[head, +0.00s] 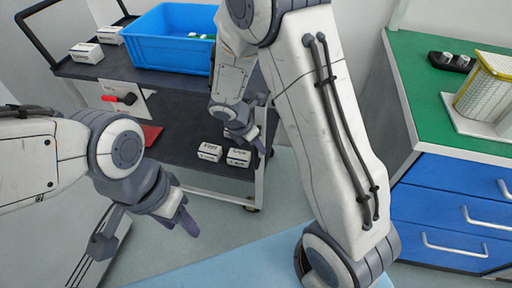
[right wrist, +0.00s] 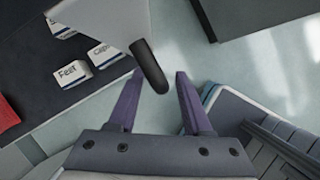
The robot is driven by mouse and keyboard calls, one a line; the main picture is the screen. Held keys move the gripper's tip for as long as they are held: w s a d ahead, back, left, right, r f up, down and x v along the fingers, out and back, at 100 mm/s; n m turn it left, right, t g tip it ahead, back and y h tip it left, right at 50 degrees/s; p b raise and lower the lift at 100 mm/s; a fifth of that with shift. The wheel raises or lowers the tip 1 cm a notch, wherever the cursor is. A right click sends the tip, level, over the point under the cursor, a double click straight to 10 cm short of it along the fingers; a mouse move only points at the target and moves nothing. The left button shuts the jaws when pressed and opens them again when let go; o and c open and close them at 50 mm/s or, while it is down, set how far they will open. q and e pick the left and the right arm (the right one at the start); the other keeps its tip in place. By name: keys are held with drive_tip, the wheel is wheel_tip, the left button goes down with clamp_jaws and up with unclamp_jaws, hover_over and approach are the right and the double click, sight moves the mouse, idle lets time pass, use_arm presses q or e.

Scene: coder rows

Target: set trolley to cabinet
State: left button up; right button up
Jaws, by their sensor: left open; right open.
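The trolley (head: 185,135) is a dark two-shelf cart with pale legs, left of centre in the head view. The cabinet (head: 440,205) stands at the right, with a green top and blue drawers. My left gripper (head: 184,222) is open and empty in front of the trolley, apart from it. My right gripper (head: 252,138) is by the trolley's right front leg. In the right wrist view its jaws (right wrist: 160,103) are open, with a dark rounded part (right wrist: 150,66) beyond them, beside a pale panel. I cannot tell whether they touch it.
A blue bin (head: 165,54) and white boxes (head: 86,53) stand on the upper shelf. More white boxes (head: 238,158) and a red item (head: 150,135) are on the lower shelf. A yellow-edged bin (head: 485,85) and dark item (head: 452,61) sit on the cabinet.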

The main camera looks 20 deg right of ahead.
drive_tip(key=shift+d+f, duration=0.1)
drive_tip(key=shift+f, duration=0.15)
clamp_jaws()
idle(1.4)
